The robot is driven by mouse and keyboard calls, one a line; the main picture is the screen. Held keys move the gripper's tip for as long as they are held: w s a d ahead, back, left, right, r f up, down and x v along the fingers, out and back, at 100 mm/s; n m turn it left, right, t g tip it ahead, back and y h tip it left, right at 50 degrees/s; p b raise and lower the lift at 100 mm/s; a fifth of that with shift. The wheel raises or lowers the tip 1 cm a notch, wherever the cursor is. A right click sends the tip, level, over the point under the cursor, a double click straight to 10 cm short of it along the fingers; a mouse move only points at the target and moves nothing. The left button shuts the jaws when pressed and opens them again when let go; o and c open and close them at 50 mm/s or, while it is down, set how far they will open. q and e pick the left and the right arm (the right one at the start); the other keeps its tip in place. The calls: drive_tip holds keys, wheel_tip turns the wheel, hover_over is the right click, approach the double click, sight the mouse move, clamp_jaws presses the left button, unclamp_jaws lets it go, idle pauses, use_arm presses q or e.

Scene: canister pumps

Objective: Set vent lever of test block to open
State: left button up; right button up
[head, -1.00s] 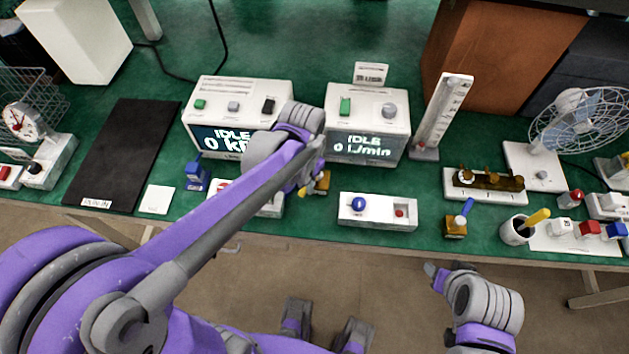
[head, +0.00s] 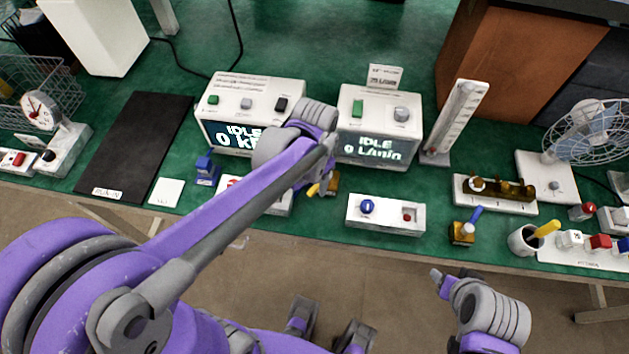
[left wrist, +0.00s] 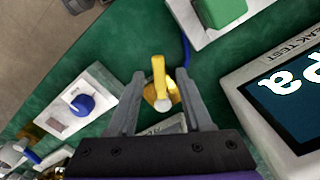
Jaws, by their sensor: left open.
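A small brass block with a yellow lever (head: 328,185) stands at the table's front, partly hidden by my left arm in the head view. In the left wrist view the yellow lever (left wrist: 159,72) points up the picture, above a round brass body with a pale knob. My left gripper (left wrist: 161,92) is open, its two fingers on either side of the lever and brass body; I cannot tell whether they touch. My right gripper (head: 438,277) is in front of the table edge, its jaws unclear. Which block is the test block is not labelled legibly.
A white box with a blue knob (head: 367,207) stands just right of the block. Two white display units (head: 379,125) (head: 252,105) stand behind it. A blue block (head: 203,172) is at left, and a brass block with a blue lever (head: 464,231) at right.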

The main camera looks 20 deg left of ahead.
use_arm(q)
wheel_tip(320, 180, up, 10)
drive_tip(key=p, duration=0.1)
drive_tip(key=shift+s+r, duration=0.1)
idle(0.6)
drive_tip(key=n+t+p, duration=0.3)
drive_tip(key=t, duration=0.2)
approach(313, 190)
drive_tip(key=s, duration=0.2)
drive_tip(key=s+a, duration=0.1)
drive_tip(key=s, duration=0.1)
drive_tip(key=shift+f, duration=0.3)
